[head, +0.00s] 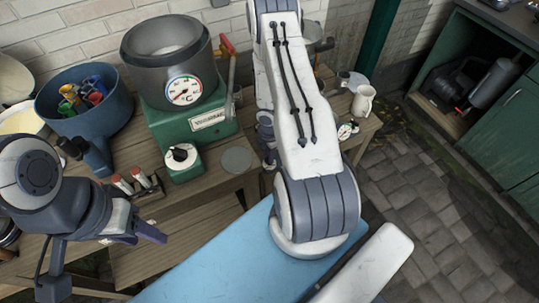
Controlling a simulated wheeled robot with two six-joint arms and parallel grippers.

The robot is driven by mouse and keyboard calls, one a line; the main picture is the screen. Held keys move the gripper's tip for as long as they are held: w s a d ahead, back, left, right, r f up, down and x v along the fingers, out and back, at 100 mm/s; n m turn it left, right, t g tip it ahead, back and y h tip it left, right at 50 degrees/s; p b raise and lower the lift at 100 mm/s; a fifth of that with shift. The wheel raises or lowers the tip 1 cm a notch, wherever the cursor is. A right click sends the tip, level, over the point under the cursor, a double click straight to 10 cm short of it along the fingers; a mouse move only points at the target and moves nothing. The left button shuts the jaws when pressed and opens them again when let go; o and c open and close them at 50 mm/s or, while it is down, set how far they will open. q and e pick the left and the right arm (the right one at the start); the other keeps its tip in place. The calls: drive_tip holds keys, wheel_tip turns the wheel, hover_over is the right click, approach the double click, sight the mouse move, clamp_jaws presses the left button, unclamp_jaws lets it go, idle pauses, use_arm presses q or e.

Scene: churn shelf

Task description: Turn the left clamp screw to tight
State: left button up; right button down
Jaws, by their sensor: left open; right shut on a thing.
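A grey metal drum (172,62) with a round dial gauge (183,91) sits on a green base (190,128). A lever with a red end (229,46) stands upright just right of the drum. I cannot make out which part is the left clamp screw. My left gripper (143,234) is at the lower left, open and apart from the green base. My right gripper (269,158) shows only in part beside my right arm, low at the bench's right part. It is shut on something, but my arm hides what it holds.
A blue bowl (108,122) with coloured items stands left of the drum. A black-and-white knob (181,156), red-capped pieces (137,181) and a flat grey disc (237,160) are on the bench front. A white mug (363,102) and small dial (346,130) are at the right.

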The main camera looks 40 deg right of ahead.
drive_tip(key=shift+m, duration=0.5)
drive_tip(key=c, duration=0.9)
unclamp_jaws()
drive_tip(key=shift+o, duration=0.2)
drive_tip(key=shift+r, duration=0.1)
wheel_tip(320, 180, up, 10)
drive_tip(key=p, duration=1)
drive_tip(key=shift+r, duration=0.15)
drive_tip(key=shift+d, duration=0.1)
